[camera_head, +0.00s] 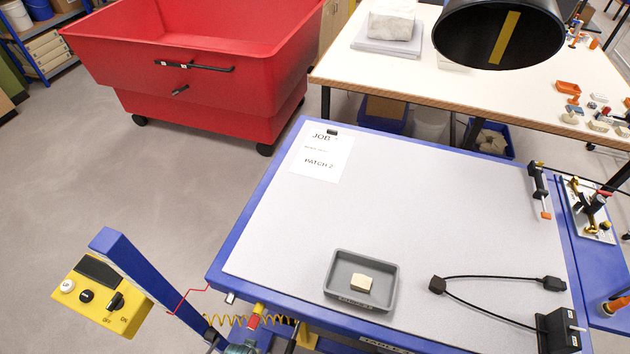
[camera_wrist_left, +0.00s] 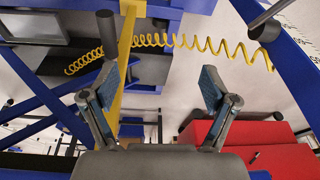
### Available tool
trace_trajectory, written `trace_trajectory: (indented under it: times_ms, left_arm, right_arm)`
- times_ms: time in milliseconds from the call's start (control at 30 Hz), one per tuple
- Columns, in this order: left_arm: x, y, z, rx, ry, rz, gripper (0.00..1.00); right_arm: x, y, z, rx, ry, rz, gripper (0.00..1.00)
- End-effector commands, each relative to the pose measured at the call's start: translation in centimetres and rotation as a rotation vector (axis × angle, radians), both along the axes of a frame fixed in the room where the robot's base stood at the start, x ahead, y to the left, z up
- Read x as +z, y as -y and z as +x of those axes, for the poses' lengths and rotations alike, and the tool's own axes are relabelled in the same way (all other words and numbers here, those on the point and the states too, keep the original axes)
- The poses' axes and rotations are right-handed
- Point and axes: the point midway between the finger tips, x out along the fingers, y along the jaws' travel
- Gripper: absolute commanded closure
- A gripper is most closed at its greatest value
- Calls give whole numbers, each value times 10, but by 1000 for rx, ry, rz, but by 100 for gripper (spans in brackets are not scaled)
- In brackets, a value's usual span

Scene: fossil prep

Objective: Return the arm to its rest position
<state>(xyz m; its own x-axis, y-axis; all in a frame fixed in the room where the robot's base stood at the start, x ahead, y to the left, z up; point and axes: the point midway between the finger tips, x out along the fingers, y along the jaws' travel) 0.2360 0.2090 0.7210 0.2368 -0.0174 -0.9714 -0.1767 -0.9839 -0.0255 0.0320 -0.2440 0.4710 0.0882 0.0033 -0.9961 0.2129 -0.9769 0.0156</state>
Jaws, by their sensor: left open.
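My left gripper (camera_wrist_left: 158,88) shows in the left wrist view with its two blue-padded fingers spread apart and nothing between them. Beyond the fingers are a yellow coiled hose (camera_wrist_left: 205,45), a yellow post (camera_wrist_left: 126,60) and blue frame beams. The coiled hose also shows in the head view (camera_head: 228,320) at the front left edge of the blue-framed table (camera_head: 420,180). A grey-teal part at the bottom edge of the head view may be mine, but too little shows to tell. My right gripper is not in view.
A grey tray (camera_head: 333,290) with a pale block (camera_head: 362,283) lies on the table. A yellow switch box (camera_head: 100,297) on a blue arm stands at left. A black cable (camera_head: 490,277) lies at right. A red bin (camera_head: 195,60) stands behind; floor at left is clear.

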Motion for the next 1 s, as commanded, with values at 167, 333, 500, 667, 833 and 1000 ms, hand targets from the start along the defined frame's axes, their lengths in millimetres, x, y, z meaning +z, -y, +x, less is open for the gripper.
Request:
trace_trajectory:
  times_ms: [167,333,500,667,833,1000]
  left_arm:
    - [-117,-5,-39,-9,-58,6,14]
    - [-208,-15,-105,-21,-106,12,14]
    - [-254,-27,-168,-29,-137,17,14]
    - [-268,-33,-199,-33,-149,19,14]
    - [-270,-34,-203,-34,-151,20,14]
    - [-270,-34,-203,-34,-151,20,14]
  right_arm:
    - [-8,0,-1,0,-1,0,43]
    - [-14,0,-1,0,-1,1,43]
    - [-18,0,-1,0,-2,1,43]
    - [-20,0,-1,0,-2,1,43]
    - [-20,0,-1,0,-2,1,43]
    - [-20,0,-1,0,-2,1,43]
